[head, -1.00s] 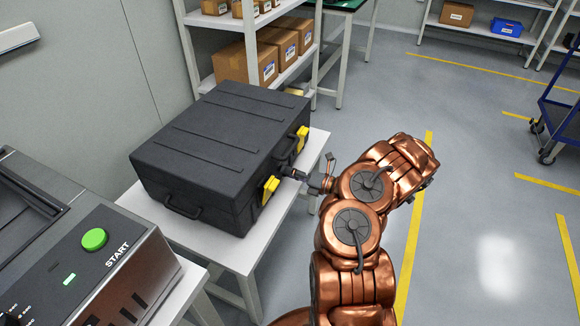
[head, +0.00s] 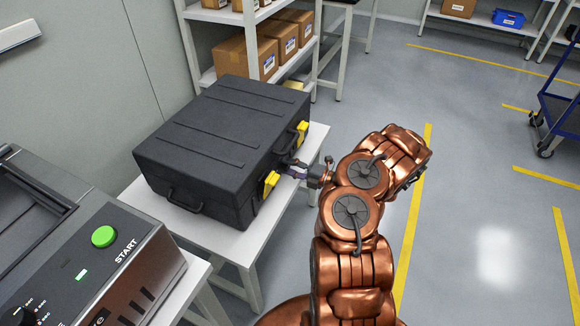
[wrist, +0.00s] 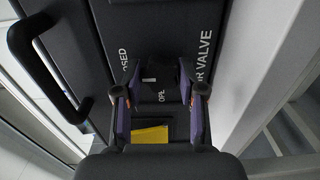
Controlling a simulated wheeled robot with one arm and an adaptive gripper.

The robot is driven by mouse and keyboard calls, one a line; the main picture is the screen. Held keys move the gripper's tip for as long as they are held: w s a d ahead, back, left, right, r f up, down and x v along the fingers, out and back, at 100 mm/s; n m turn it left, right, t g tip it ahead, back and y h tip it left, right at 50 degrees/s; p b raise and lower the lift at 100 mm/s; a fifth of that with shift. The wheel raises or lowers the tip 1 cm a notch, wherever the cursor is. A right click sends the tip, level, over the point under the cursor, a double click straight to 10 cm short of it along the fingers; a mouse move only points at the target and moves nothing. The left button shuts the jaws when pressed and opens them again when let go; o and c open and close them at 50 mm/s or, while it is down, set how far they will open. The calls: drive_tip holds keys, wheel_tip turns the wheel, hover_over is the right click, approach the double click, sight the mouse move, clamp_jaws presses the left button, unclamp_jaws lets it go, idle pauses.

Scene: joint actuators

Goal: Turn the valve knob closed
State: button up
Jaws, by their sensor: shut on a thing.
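The valve knob (wrist: 158,76) is a dark piece on the black case's front face in the wrist view. White lettering around it reads in part "OSED", "OPE" and "R VALVE". My gripper (wrist: 159,108) has its two purple-padded fingers on either side of the knob, shut on it. The fingers cover parts of the knob and the lettering, so its exact angle is unclear. In the head view my gripper (head: 291,168) is at the case's front face, between the two yellow latches, and the knob is too small to make out.
The black case (head: 215,135) lies on a white table (head: 245,243). A black handle (wrist: 50,70) stands out beside my gripper. A yellow patch (wrist: 150,134) shows below the knob. A machine with a green START button (head: 104,237) is at lower left.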

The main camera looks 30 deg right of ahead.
idle(0.3)
drive_tip(key=o, duration=1.1)
drive_tip(key=shift+o, duration=0.2)
drive_tip(key=v, duration=1.2)
